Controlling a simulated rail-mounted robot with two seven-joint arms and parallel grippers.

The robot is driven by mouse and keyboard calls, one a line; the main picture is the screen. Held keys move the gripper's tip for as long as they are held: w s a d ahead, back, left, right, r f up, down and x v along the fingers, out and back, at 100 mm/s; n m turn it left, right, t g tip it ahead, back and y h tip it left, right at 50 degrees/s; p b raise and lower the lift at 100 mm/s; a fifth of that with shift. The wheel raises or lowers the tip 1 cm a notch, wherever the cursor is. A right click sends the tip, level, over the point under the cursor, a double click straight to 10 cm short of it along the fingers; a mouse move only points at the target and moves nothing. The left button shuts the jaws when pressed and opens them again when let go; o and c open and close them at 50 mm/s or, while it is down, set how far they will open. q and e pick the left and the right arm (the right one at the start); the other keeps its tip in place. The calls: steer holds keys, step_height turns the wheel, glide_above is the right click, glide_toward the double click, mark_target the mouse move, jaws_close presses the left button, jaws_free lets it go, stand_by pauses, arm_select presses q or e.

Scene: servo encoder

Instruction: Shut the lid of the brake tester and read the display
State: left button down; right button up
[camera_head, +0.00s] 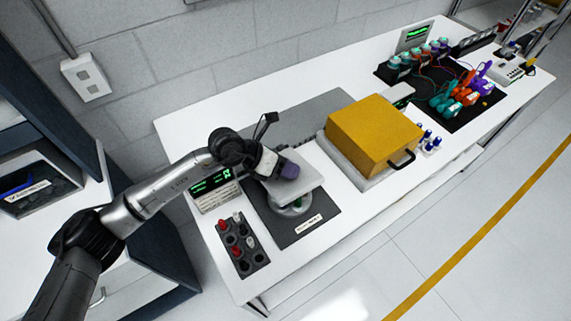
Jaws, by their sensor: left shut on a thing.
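A large yellow box-shaped cover (374,135) with a black handle (402,159) at its front sits down on a pale base (347,169). It looks like the brake tester's lid; no open gap shows. A small grey unit (398,94) stands behind it, its face too small to read. A display (210,182) with green characters stands left of my left gripper; they are too small to read. My left gripper (276,165) is shut on a small dark purple block (289,171), over a grey slab-topped fixture (294,187). My right gripper is not in view.
A black rack (239,261) with red and pale parts stands at the table's front left. Several blue-capped bottles (431,143) stand right of the yellow cover. Colourful tools (465,93) and wired parts crowd a dark mat at the back right.

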arm_select(q)
steer(key=c, duration=1.1)
jaws_free()
steer(key=shift+s+d, duration=0.15)
steer(key=o, duration=0.3)
steer(key=shift+o, duration=0.2)
steer(key=v, duration=1.4)
steer(key=shift+f, duration=0.1)
